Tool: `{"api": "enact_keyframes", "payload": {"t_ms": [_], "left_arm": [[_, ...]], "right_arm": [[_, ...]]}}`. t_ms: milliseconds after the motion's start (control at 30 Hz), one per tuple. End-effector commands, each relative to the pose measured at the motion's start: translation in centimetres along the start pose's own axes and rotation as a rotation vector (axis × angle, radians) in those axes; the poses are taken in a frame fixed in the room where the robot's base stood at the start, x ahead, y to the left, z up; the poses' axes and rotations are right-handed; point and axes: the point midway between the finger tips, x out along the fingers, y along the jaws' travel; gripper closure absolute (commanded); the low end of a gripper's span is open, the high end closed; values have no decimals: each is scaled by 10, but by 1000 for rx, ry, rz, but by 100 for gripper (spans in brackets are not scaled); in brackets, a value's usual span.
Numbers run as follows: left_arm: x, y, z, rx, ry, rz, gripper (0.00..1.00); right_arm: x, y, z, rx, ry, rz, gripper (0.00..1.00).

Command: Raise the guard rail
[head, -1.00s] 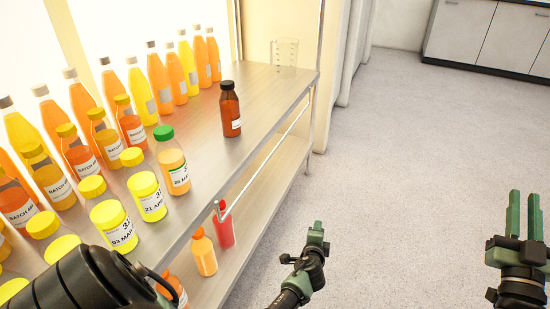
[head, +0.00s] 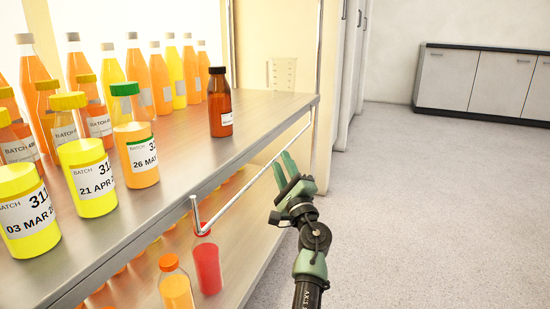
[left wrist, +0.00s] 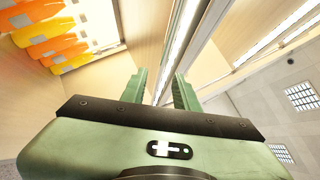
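The guard rail (head: 250,168) is a thin metal bar along the front of the shelf. It hangs below the edge of the upper board (head: 180,192), with a bent near end over the lower level. My left gripper (head: 284,164) is just right of the rail's far half, fingers pointing up toward it. In the left wrist view its two green fingers (left wrist: 161,92) stand apart with a clear gap. A bright strip passes behind the gap; I cannot tell whether it is the rail or the shelf edge. My right gripper is out of view.
A red bottle (head: 207,265) and an orange bottle (head: 175,288) stand below. The floor (head: 430,210) to the right is clear.

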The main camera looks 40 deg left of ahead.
Motion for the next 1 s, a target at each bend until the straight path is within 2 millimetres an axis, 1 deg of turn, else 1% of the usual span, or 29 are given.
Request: {"api": "enact_keyframes", "payload": {"t_ms": [33, 200, 400, 533, 767, 800, 867, 900, 1000], "left_arm": [[8, 1, 0, -2, -3, 0, 70], [35, 2, -1, -4, -1, 1, 70], [59, 1, -1, -2, 1, 0, 70], [66, 1, -1, -2, 2, 1, 70], [67, 0, 0, -1, 3, 1, 70], [66, 0, 0, -2, 3, 1, 72], [66, 0, -1, -2, 3, 1, 89], [66, 0, -1, -2, 3, 1, 100], [66, 0, -1, -2, 3, 1, 100]], "right_arm": [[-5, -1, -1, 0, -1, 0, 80], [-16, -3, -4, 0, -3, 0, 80], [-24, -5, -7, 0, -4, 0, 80], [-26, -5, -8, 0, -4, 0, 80], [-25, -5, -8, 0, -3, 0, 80], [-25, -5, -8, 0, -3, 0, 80], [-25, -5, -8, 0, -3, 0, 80], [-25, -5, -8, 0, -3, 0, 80], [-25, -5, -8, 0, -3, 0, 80]]}}
